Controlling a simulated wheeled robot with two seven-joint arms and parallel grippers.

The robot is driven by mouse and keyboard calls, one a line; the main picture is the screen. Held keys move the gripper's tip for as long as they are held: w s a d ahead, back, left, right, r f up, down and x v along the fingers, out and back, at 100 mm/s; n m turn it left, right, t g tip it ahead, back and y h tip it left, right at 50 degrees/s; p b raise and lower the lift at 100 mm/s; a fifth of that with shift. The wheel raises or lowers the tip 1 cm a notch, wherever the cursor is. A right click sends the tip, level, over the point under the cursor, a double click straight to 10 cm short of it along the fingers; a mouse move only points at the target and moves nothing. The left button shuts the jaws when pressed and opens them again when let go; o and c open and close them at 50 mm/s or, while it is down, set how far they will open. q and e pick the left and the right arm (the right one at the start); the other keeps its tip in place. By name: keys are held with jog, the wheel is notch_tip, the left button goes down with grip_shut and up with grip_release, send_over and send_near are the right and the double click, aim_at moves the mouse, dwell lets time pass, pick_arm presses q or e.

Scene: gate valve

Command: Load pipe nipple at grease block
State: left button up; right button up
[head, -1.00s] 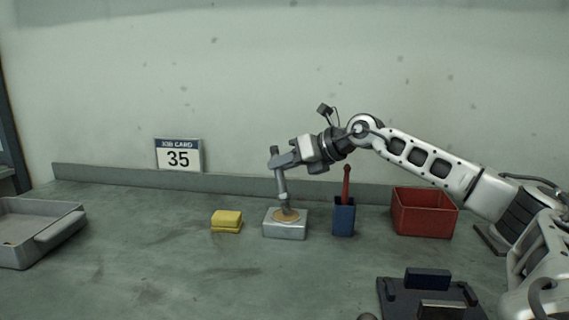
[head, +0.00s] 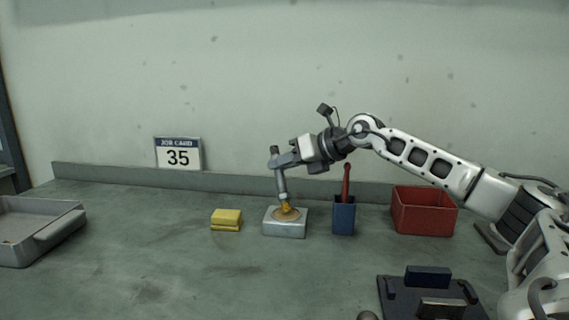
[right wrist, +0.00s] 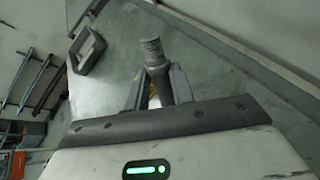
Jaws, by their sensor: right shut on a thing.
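My right gripper (head: 279,163) is shut on the pipe nipple (head: 282,186), a grey metal tube held nearly upright with a slight tilt. Its lower end, coated in yellow-amber grease, is at the round amber grease patch on top of the silver grease block (head: 284,230). Whether it touches or sits just above the patch is hard to tell. In the right wrist view the threaded upper end of the nipple (right wrist: 152,50) sticks out beyond the fingers (right wrist: 157,78). My left gripper is not in view.
A yellow block (head: 226,220) stands left of the grease block, and a blue holder (head: 343,218) with a red-handled tool stands right. A red bin (head: 424,212) is farther right. A grey tray (head: 62,229) lies far left, a dark fixture (head: 393,296) front right. The front middle is clear.

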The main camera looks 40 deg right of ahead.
pick_arm(q)
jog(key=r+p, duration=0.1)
jog(key=p, duration=0.2)
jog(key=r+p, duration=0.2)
jog(key=p, duration=0.1)
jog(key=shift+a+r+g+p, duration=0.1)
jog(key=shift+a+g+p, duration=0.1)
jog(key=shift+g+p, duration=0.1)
dwell(0.8)
